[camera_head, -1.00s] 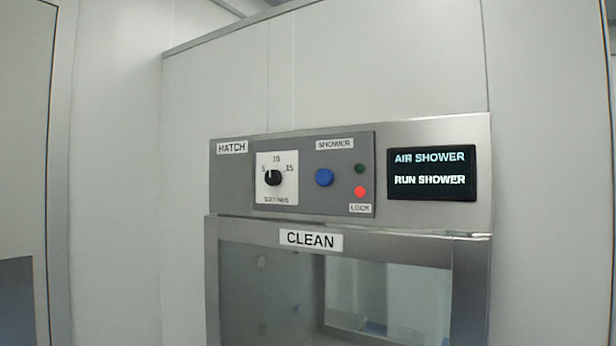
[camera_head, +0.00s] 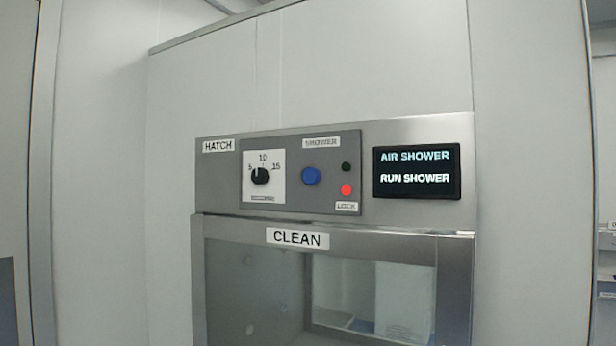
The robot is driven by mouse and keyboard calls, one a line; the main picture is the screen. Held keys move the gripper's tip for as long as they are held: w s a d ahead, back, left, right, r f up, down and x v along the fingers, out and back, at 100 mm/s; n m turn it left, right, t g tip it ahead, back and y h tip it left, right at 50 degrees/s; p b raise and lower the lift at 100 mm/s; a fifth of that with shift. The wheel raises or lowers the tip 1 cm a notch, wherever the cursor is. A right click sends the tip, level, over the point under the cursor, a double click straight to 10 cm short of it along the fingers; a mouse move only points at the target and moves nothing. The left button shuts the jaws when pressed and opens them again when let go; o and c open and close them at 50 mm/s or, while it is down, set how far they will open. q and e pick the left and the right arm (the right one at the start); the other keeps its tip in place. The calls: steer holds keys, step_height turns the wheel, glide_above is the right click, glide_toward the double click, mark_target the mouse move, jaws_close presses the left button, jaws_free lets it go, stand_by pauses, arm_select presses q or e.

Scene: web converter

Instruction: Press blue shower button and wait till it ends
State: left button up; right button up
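The blue shower button (camera_head: 311,176) sits on a grey control panel (camera_head: 328,202) under a small label that reads SHOWER. Right of it the upper lamp (camera_head: 346,167) is dark green and the lower lamp (camera_head: 346,190), above the LOCK label, glows red. The display (camera_head: 417,171) reads AIR SHOWER and RUN SHOWER. A dial (camera_head: 260,176) marked 5, 10, 15 is left of the button. Neither of my grippers is in view, and nothing touches the button.
Below the panel is the hatch door (camera_head: 215,290) with a CLEAN label (camera_head: 298,239) and a window. Pale walls stand on both sides. At the far right edge an opening shows part of another area with shelves. Nothing blocks the panel.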

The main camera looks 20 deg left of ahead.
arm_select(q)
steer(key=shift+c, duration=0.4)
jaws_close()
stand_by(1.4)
